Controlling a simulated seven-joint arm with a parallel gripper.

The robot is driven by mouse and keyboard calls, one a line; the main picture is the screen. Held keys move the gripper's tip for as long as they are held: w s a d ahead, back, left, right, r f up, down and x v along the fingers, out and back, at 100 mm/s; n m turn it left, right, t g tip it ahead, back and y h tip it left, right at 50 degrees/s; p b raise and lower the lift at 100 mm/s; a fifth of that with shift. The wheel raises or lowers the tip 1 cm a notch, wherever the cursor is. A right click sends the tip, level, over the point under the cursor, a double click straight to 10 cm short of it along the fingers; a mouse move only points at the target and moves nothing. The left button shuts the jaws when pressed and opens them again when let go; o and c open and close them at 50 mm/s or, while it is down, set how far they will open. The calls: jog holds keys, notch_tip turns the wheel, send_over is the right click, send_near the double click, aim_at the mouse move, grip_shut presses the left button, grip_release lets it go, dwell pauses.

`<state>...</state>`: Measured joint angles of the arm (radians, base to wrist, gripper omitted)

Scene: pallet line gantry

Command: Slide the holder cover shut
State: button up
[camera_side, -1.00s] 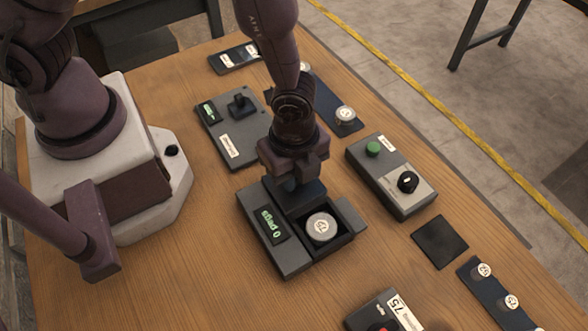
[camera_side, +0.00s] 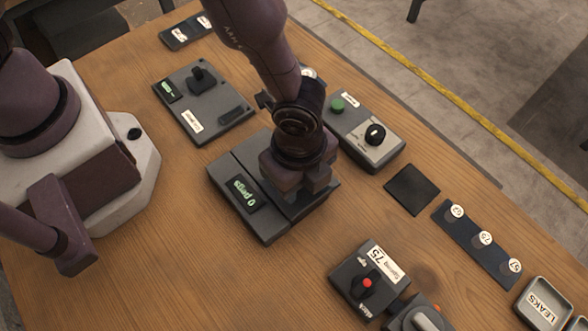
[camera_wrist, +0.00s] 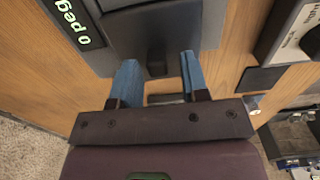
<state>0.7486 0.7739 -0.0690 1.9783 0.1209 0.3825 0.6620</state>
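The grey holder (camera_side: 232,205) with a "0 pegs" display stands on the table in the side view. It also shows at the top of the wrist view (camera_wrist: 88,50). Its dark cover (camera_wrist: 187,22) lies beside the display section, and no round disc shows there. My gripper (camera_wrist: 157,66) is over the cover's end, its two blue fingers apart on either side of a dark upright tab on the cover. Gaps show between the tab and the fingers. In the side view my wrist hides the fingertips and much of the cover, so I cannot tell whether it is fully closed.
A grey box with a green button and black knob (camera_side: 365,138) stands close right of the holder. A panel with a black lever (camera_side: 207,100) is behind. A box with a red button (camera_side: 365,283) is in front. Bare wood lies front-left.

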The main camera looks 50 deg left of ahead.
jog(key=shift+a, duration=0.15)
jog(key=shift+r, duration=0.1)
notch_tip(320, 180, up, 13)
dwell(0.5)
jog(key=s+a+r+n+t, duration=0.2)
jog(key=a+r+n, duration=0.6)
jog(key=a, duration=0.5)
jog(key=s+a+r+n+t, duration=0.3)
jog(key=a+r+n, duration=0.6)
jog(key=a, duration=0.4)
jog(key=shift+s+a+n+t, duration=0.3)
jog(key=shift+s+n, duration=0.2)
